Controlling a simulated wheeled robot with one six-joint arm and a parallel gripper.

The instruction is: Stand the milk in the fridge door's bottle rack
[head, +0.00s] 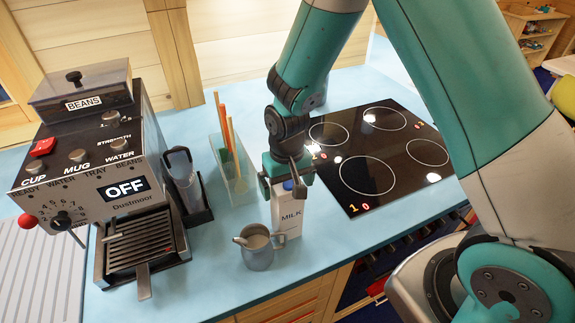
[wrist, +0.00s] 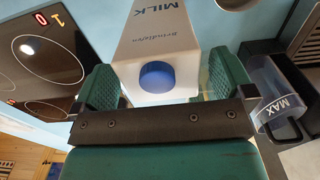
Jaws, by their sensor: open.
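The milk carton (head: 289,216), white with a blue cap, stands upright on the blue counter. Its top and cap also show close up in the wrist view (wrist: 155,42). My gripper (head: 288,181) is at the top of the carton. In the wrist view my gripper (wrist: 165,82) is open, with one finger on each side of the carton's top; I cannot tell whether either touches it. No fridge or door rack is in view.
A steel jug (head: 257,250) stands close in front of the carton. A clear holder with tall sticks (head: 236,175) is to its left, and a coffee machine (head: 100,165) further left. A black hob (head: 375,155) lies to the right. The counter's front edge is near.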

